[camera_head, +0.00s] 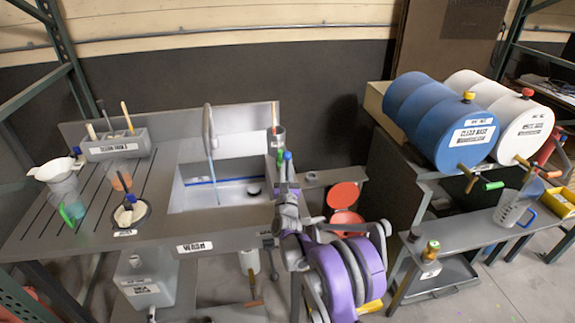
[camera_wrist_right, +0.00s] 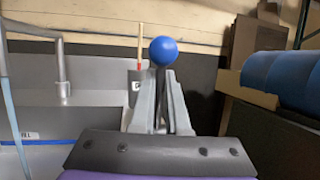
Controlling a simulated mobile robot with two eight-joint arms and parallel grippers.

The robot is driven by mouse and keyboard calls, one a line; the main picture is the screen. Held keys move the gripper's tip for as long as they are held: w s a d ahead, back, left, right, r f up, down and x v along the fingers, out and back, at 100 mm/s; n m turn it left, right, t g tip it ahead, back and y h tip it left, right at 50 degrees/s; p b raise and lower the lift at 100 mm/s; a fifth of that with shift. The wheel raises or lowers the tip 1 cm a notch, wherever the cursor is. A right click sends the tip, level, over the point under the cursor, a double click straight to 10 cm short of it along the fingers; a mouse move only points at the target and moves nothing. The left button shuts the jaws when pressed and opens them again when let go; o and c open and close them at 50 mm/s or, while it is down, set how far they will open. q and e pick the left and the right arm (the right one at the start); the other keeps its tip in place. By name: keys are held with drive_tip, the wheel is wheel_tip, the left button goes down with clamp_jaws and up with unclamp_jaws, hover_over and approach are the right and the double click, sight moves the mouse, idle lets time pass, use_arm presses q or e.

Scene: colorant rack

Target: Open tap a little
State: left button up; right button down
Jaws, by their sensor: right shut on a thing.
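The grey sink tap (camera_head: 208,125) arches over the basin (camera_head: 240,192) in the head view; part of its pipe shows at left in the wrist view (camera_wrist_right: 60,50). A thin pale-blue strip that looks like water (camera_head: 214,180) hangs from its spout into the basin. In the wrist view, the blue ball knob (camera_wrist_right: 163,52) sits at the tips of my right gripper (camera_wrist_right: 162,70). My right gripper (camera_head: 284,168) is shut on it. My left gripper is not in view.
A grey holder (camera_head: 117,147), a white funnel (camera_head: 55,170) and a dark-rimmed cup (camera_head: 131,214) stand on the left counter.

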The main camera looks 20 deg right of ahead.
drive_tip(key=c, duration=0.9)
unclamp_jaws()
drive_tip(key=shift+s, duration=0.1)
drive_tip(key=b+v, duration=0.2)
drive_tip(key=v, duration=0.8)
drive_tip(key=shift+s+a+f, duration=0.1)
drive_tip(key=shift+s+a, duration=0.1)
drive_tip(key=shift+s, duration=0.1)
